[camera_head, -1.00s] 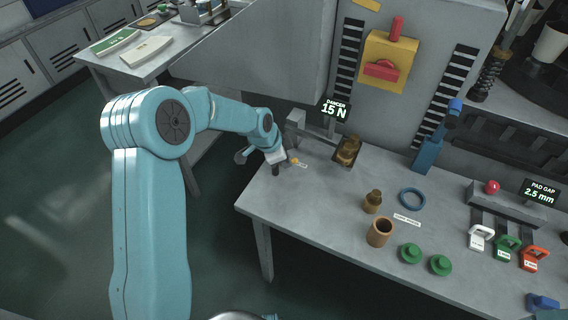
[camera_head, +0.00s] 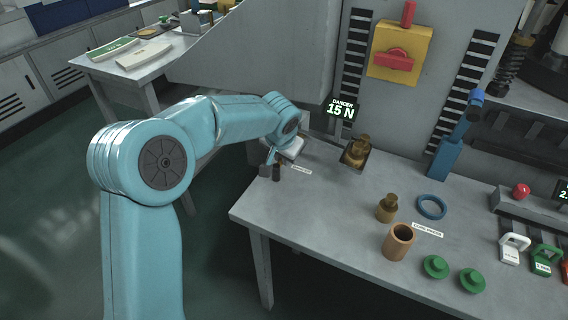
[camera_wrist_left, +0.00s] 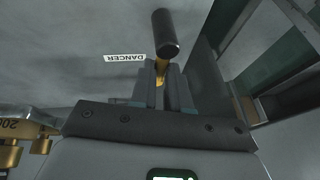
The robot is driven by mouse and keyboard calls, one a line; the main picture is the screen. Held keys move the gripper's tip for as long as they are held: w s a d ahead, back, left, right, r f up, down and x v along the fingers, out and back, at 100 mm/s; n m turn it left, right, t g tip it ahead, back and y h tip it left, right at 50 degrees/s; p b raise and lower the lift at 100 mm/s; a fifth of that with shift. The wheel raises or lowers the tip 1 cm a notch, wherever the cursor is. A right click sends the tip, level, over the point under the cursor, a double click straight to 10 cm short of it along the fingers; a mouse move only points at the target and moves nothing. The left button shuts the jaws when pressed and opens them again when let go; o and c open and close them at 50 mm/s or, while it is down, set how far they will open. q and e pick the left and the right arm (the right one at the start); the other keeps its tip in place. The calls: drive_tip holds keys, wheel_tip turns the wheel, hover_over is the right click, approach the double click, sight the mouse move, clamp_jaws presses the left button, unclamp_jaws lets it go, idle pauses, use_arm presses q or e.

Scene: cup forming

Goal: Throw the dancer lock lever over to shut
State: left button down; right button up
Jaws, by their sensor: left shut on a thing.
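The dancer lock lever shows in the left wrist view as a thin brass stem (camera_wrist_left: 161,72) with a dark cylindrical knob (camera_wrist_left: 165,33). The stem sits between the two fingers of my left gripper (camera_wrist_left: 165,78), which is shut on it; the knob stands out beyond the fingertips. In the head view the dark knob (camera_head: 276,172) shows at the bench's left corner, with my left gripper (camera_head: 269,163) over it. The lever's pivot is hidden there by my wrist. A white DANCER label (camera_head: 301,170) lies beside it. My right gripper is not in view.
A display (camera_head: 341,109) reads DANCER 15 N. Behind the label stands a brass fitting (camera_head: 357,150). Further right on the bench (camera_head: 310,215) are a copper cup (camera_head: 398,242), a blue ring (camera_head: 432,207) and green pucks (camera_head: 435,267). The bench's left edge is close to my gripper.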

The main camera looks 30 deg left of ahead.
use_arm(q)
drive_tip(key=shift+a+n+b, duration=0.15)
drive_tip(key=shift+n+b, duration=0.15)
drive_tip(key=shift+n, duration=0.1)
drive_tip(key=c, duration=1.1)
unclamp_jaws()
drive_tip(key=p+v, duration=0.3)
drive_tip(key=v, duration=1.3)
drive_tip(key=shift+d+r, duration=0.2)
drive_tip(key=shift+d, duration=0.15)
